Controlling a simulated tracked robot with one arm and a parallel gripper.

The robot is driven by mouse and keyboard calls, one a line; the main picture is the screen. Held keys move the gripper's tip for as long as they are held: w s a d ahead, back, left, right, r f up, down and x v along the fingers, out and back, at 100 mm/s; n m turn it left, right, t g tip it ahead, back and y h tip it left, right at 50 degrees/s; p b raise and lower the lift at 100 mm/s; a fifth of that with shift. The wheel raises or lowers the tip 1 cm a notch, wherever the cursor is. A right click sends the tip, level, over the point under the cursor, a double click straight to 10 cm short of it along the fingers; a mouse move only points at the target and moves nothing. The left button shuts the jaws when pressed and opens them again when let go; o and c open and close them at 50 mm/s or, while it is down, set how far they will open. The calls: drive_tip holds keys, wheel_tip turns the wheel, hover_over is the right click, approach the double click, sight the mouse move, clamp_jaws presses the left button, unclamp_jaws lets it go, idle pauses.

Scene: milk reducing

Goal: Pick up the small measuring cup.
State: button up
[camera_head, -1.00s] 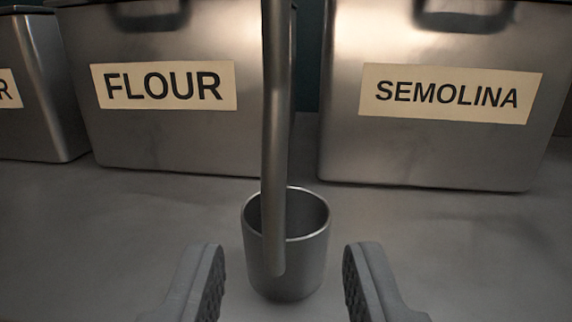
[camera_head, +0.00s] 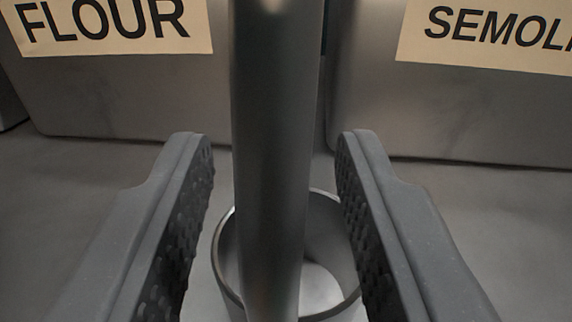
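The small measuring cup (camera_head: 226,262) is a grey metal cup standing upright on the metal surface at the bottom middle of the view. Its long vertical handle (camera_head: 274,140) rises toward the camera and out of the top of the picture. My gripper (camera_head: 272,150) is open, with one finger on each side of the handle. A gap shows between the handle and each finger, wider on the right at the tips. The right finger covers part of the cup's rim. The lower part of the cup is cut off by the picture's bottom edge.
A metal container labelled FLOUR (camera_head: 120,95) stands behind on the left. Another, with a partly cut-off label beginning SEMOL (camera_head: 450,115), stands behind on the right. A narrow gap separates them. The metal surface (camera_head: 490,215) is bare on both sides.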

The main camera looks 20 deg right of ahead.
clamp_jaws()
